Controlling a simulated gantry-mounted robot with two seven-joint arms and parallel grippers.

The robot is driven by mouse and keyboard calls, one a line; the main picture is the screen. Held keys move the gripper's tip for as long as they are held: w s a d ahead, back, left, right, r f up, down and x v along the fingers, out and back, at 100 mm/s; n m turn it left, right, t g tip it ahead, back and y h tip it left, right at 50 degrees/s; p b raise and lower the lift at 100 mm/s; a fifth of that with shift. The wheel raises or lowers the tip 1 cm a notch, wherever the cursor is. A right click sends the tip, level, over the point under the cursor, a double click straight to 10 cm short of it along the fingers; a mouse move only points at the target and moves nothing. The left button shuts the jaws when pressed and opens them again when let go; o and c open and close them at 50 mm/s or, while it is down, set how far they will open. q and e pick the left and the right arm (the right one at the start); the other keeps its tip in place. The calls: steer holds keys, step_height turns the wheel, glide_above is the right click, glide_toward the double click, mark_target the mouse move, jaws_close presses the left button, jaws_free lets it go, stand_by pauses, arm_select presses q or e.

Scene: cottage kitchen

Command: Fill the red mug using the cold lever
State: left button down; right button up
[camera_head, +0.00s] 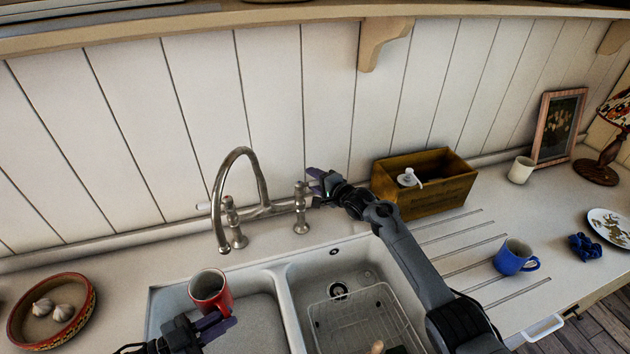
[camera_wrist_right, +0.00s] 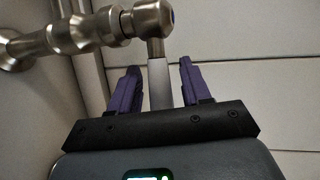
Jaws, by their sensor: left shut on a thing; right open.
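The red mug (camera_head: 224,297) is upright over the left sink basin, roughly below the spout end (camera_head: 222,246) in the picture. My left gripper (camera_head: 222,322) is shut on the mug at its near side. The steel tap (camera_head: 264,208) stands behind the sink, and no water shows from it. My right gripper (camera_head: 316,184) is at the tap's right valve. In the right wrist view, its purple fingers (camera_wrist_right: 157,85) are open on either side of a pale lever (camera_wrist_right: 159,82), with gaps on both sides. A small blue mark (camera_wrist_right: 172,17) shows on the valve end.
A wooden box (camera_head: 445,190) with a white pump bottle (camera_head: 408,178) stands right of the tap, close to my right arm. A wire rack (camera_head: 365,318) sits in the right basin. A blue mug (camera_head: 512,258) stands on the drainboard. A garlic bowl (camera_head: 50,318) is at left.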

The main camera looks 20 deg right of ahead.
jaws_close()
steer(key=shift+s+a, duration=0.1)
stand_by(0.4)
steer(key=m+h, duration=0.1)
steer(key=s+m+h, duration=0.1)
steer(key=h, duration=0.1)
steer(key=s+m+h, duration=0.1)
steer(key=m+h, duration=0.1)
steer(key=shift+a+t, duration=0.15)
steer(key=shift+t, duration=0.15)
steer(key=s+m+g+h, duration=0.1)
steer(key=m+g+h, duration=0.1)
steer(key=m+h, duration=0.1)
steer(key=s+m+g+h, duration=0.1)
steer(key=m+g+h, duration=0.1)
steer(key=m+h, duration=0.1)
steer(key=s+a+m+g+h, duration=0.1)
steer(key=m+h, duration=0.2)
steer(key=h, duration=0.2)
steer(key=shift+s+a+f+g, duration=0.1)
steer(key=shift+s+f+g, duration=0.1)
steer(key=shift+s+g, duration=0.15)
steer(key=shift+a+r+m, duration=0.3)
